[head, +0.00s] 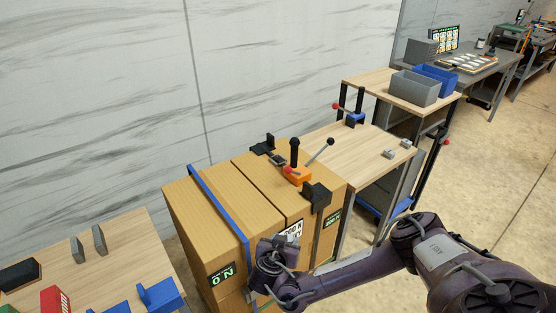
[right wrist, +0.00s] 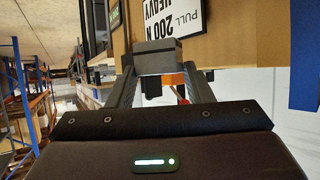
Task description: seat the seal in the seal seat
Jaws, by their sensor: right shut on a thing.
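My right gripper (head: 276,258) hangs in front of the strapped cartons, near the blue strap. In the right wrist view my right gripper (right wrist: 162,88) is shut on a grey block-like piece, which looks like the seal (right wrist: 157,52). The seal stands out beyond the fingertips, in front of the cartons' printed label. An orange tool (head: 298,176) with a black post and a red-knobbed lever sits on top of the cartons. Which part is the seal seat cannot be told; the seal is clearly apart from the orange tool. My left gripper is not in view.
The cartons (head: 210,222) carry a blue strap (head: 222,212) and black corner pieces (head: 316,196). A left table (head: 125,248) holds grey, red and blue pieces. A wooden bench (head: 350,150) behind the cartons holds small grey pieces (head: 389,154).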

